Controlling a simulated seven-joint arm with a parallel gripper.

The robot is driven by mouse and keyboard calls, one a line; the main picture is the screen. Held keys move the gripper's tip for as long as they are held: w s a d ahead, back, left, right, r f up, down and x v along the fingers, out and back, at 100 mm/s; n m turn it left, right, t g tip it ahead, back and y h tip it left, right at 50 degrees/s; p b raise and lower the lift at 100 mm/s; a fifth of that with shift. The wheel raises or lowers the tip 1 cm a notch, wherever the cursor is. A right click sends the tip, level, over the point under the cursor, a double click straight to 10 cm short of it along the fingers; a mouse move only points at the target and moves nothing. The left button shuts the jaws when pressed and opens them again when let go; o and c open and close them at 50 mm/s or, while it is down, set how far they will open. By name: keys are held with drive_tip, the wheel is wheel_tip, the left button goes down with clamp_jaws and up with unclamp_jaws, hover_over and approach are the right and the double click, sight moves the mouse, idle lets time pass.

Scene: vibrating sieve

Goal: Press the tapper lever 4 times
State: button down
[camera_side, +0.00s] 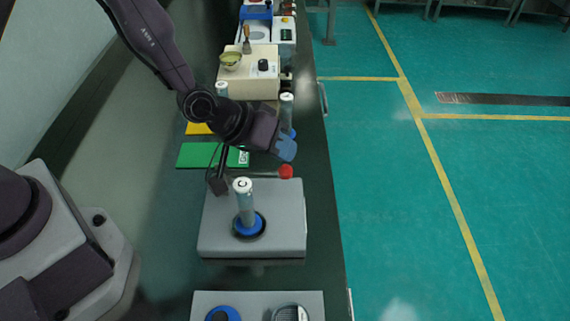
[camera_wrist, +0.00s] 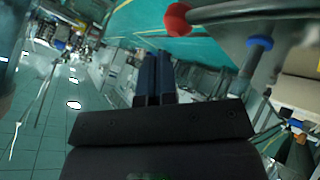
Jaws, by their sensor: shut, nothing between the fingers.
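The tapper lever ends in a red ball knob (camera_side: 286,172) on a thin rod at the back edge of a grey box (camera_side: 283,232). In the wrist view the red knob (camera_wrist: 177,19) is at the top, beyond the fingertips and a little to the right. A clear tube with a white cap marked C (camera_side: 244,207) stands in a blue ring on the box. My gripper (camera_side: 286,149) is shut and empty, its blue fingertips just above the knob in the side view. They appear apart from it. The fingers also show in the wrist view (camera_wrist: 155,78).
Green (camera_side: 205,155) and yellow (camera_side: 198,128) pads lie behind the box. Other capped tubes (camera_side: 287,112) stand near my arm. A beige device (camera_side: 262,66) with a bowl is further back. Another grey unit (camera_side: 255,300) is at the front. The bench ends at the right.

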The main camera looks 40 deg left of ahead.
drive_tip(key=shift+f, duration=0.1)
idle(0.3)
drive_tip(key=shift+f, duration=0.35)
drive_tip(key=shift+f, duration=1.25)
idle(1.2)
drive_tip(key=shift+r, duration=0.15)
idle(0.3)
drive_tip(key=shift+r, duration=1.55)
drive_tip(key=shift+r, duration=2.5)
